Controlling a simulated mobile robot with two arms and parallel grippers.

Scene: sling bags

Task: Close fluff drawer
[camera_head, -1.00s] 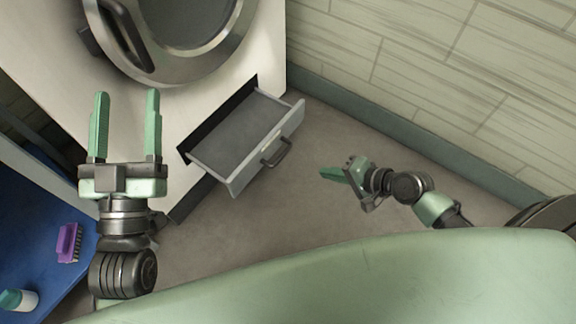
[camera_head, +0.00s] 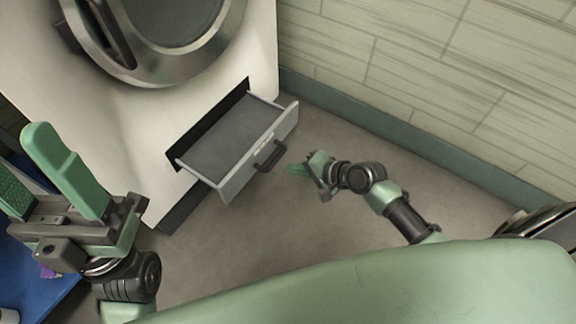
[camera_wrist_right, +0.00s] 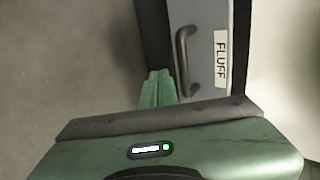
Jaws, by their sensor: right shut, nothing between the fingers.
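The fluff drawer (camera_head: 230,150) sticks out, open, from the lower front of a white machine in the head view. It is a grey tray with a dark handle (camera_head: 270,155) on its front. In the right wrist view the drawer front (camera_wrist_right: 210,60) shows a "FLUFF" label beside the handle (camera_wrist_right: 183,62). My right gripper (camera_head: 292,169) is shut and empty, just in front of the drawer front near the handle, apparently with a small gap in the head view. Its fingertips also show in the right wrist view (camera_wrist_right: 158,76). My left gripper (camera_head: 45,180) is open and empty at the left.
The white machine (camera_head: 130,120) has a round door (camera_head: 170,40) above the drawer. A tiled wall (camera_head: 430,60) with a green skirting stands to the right. Bare floor (camera_head: 260,230) lies around the drawer. A blue surface (camera_head: 40,290) is at lower left.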

